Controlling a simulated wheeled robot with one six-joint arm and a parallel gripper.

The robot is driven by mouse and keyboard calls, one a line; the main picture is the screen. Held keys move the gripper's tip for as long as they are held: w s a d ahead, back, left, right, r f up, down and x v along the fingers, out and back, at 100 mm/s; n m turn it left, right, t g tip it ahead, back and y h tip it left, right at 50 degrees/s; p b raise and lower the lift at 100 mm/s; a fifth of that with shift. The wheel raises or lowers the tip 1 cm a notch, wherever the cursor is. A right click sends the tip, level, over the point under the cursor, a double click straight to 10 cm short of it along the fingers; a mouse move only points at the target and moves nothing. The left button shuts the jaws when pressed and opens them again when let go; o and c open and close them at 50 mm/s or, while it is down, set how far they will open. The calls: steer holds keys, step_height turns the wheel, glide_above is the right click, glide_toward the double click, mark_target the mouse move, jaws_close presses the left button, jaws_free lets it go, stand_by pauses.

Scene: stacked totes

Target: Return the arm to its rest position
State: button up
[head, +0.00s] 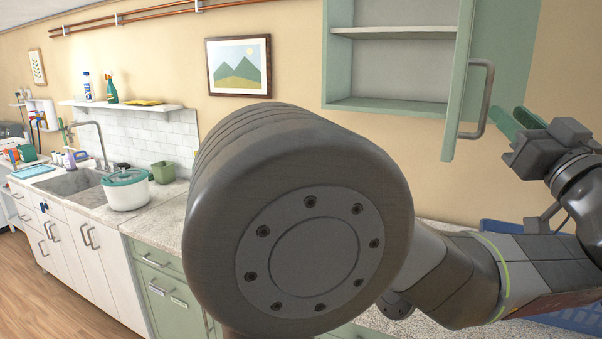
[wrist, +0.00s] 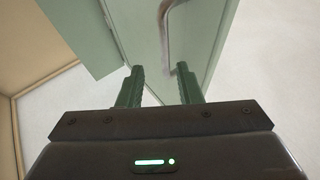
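My arm fills the middle and right of the head view. It is bent, with a large round grey joint close to the camera, and it reaches up at the right. My gripper (head: 508,118) is at the right of the head view, just right of the open cabinet door (head: 458,75) and its metal handle (head: 485,98). In the wrist view, the two green fingers of my gripper (wrist: 158,70) stand apart with nothing held between them. The door and part of the handle (wrist: 165,22) show beyond the fingertips; I cannot tell the exact gap.
An upper green cabinet (head: 395,105) hangs on the wall with empty visible shelves. A blue crate (head: 572,318) is partly hidden below my arm. A white pot with a green lid (head: 126,188) stands on the counter (head: 160,222) by the sink (head: 78,182). The floor at left is clear.

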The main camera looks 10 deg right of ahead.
steer(key=p+x, duration=0.1)
steer(key=x, duration=0.5)
steer(key=shift+w+p, duration=0.2)
steer(key=shift+p, duration=0.2)
steer(key=shift+a+f, duration=0.1)
